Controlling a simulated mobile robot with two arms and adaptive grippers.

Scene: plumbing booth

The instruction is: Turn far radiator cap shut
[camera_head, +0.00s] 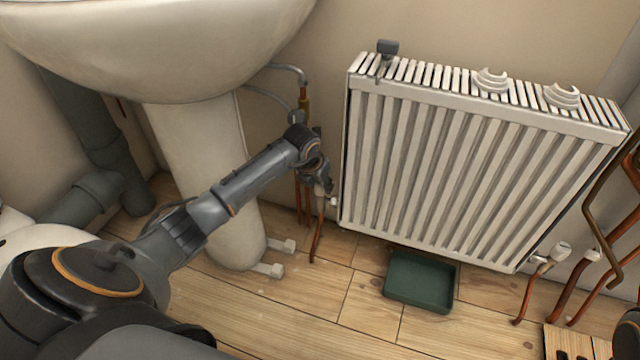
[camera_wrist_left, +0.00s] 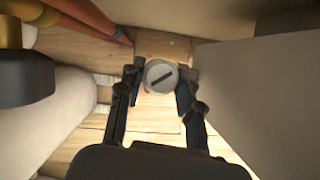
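The radiator (camera_head: 470,170) is white and ribbed and stands against the wall. A small pale cap (camera_head: 333,201) shows at its lower left corner, partly hidden by my left gripper. In the left wrist view this round cap (camera_wrist_left: 161,75) has a dark slanted slot in its face. My left gripper (camera_head: 324,182) reaches down beside the radiator's left side. In the left wrist view its two fingers (camera_wrist_left: 159,92) are open, one on each side of the cap, with small gaps showing. Another white cap (camera_head: 561,251) is at the radiator's lower right. My right gripper is not in view.
A white basin (camera_head: 160,40) and its pedestal (camera_head: 205,160) stand left of the radiator, close to my left arm. Copper pipes (camera_head: 318,230) rise near the gripper. A green tray (camera_head: 419,281) lies on the wooden floor below the radiator.

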